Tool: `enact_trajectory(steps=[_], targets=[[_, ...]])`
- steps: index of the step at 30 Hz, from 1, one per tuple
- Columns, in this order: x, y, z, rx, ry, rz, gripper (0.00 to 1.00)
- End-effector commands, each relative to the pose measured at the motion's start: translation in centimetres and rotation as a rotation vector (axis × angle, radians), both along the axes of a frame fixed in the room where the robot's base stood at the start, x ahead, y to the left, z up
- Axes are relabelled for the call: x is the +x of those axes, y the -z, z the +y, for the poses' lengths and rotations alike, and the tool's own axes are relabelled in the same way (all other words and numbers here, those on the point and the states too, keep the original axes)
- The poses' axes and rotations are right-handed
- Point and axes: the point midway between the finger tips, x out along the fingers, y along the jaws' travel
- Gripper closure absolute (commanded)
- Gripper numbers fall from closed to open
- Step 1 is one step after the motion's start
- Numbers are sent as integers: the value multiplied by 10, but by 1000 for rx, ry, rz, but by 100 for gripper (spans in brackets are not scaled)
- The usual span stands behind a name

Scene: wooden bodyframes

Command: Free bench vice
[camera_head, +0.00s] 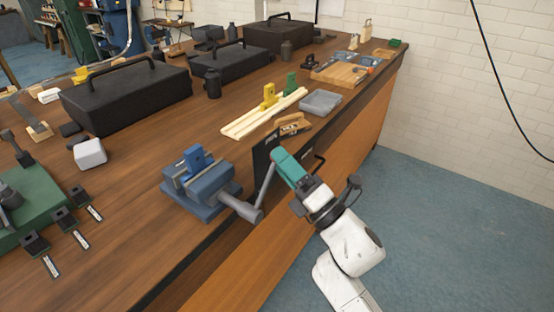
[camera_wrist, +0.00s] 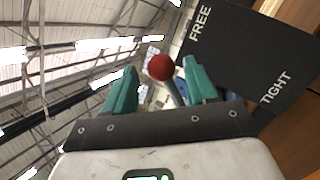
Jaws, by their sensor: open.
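The blue bench vice (camera_head: 200,188) sits at the front edge of the wooden bench, with a small blue block (camera_head: 195,158) between its jaws. Its grey lever (camera_head: 265,187) rises from the screw end toward my gripper (camera_head: 285,165). In the wrist view, the lever's red ball end (camera_wrist: 160,67) and part of its rod show between the teal fingers of my gripper (camera_wrist: 160,85). The fingers are open, with gaps beside the rod. A black panel (camera_wrist: 235,50) reads FREE and TIGHT; in the head view it stands behind the lever, partly hidden.
Wooden strips (camera_head: 262,113), a wooden hand plane (camera_head: 292,125) and a grey tray (camera_head: 320,103) lie beyond the vice. Black toolboxes (camera_head: 130,92) stand farther back. Blue floor (camera_head: 440,210) at right is clear.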

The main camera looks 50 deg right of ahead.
Motion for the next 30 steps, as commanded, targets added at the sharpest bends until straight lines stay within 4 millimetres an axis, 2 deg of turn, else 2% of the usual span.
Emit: enact_trajectory(steps=[1, 3, 12, 18, 30], targets=[[-11, 10, 0, 0, 2, 2, 43], [-23, 16, 2, 0, 3, 3, 43], [-65, 34, 8, 0, 1, 2, 43], [-75, 36, 10, 0, 0, -1, 43], [-75, 35, 10, -1, -1, 0, 43]])
